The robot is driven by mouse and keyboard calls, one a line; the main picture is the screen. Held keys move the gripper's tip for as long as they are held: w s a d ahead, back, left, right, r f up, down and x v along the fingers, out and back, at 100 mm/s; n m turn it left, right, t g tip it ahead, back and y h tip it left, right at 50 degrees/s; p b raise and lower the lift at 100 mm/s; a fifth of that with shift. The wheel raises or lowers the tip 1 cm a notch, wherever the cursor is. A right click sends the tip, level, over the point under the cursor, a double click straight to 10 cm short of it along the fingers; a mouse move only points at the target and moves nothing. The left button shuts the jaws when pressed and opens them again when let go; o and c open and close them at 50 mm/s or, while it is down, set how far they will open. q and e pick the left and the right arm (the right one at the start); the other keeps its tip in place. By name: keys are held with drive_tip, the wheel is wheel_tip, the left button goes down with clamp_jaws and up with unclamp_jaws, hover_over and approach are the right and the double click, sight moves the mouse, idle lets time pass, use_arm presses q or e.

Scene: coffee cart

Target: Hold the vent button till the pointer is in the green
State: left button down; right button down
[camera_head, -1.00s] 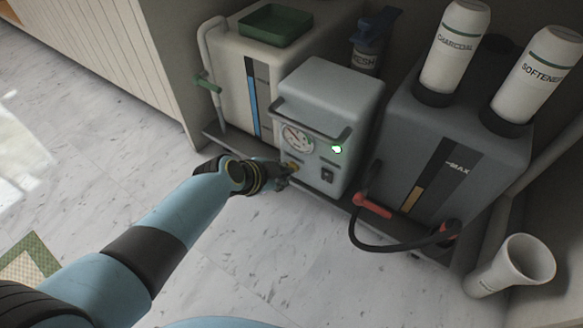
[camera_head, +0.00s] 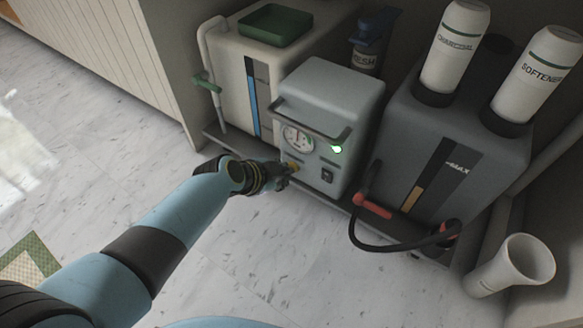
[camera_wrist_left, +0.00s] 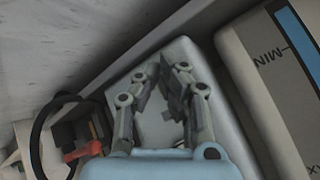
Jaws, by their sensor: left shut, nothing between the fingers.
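The grey box-shaped unit (camera_head: 325,115) stands in the middle of the shelf with a round white gauge (camera_head: 298,139) on its front. The gauge's dark pointer looks close to upright; its coloured zones are too small to read surely. A yellow button (camera_head: 293,166) shows below the gauge. My left gripper (camera_head: 286,173) is shut and empty, its tips right at the button's lower left. I cannot tell whether they touch or press it. In the left wrist view, the gripper's fingers (camera_wrist_left: 163,78) lie in front of the pale unit, and the button is hidden.
A handle bar (camera_head: 312,122) crosses the unit's front, beside a lit green lamp (camera_head: 337,149) and a black switch (camera_head: 327,175). A white tank (camera_head: 228,80) stands left, a dark tank (camera_head: 415,125) with a red-ended hose (camera_head: 372,206) right.

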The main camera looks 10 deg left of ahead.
idle(0.7)
use_arm(q)
drive_tip(key=shift+s+a, duration=0.35)
drive_tip(key=shift+s, duration=0.45)
drive_tip(key=shift+s+a, duration=0.3)
drive_tip(key=shift+s, duration=0.5)
drive_tip(key=shift+s+a, duration=0.25)
drive_tip(key=shift+s, duration=0.55)
drive_tip(key=shift+s+a, duration=0.3)
drive_tip(key=shift+s, duration=0.5)
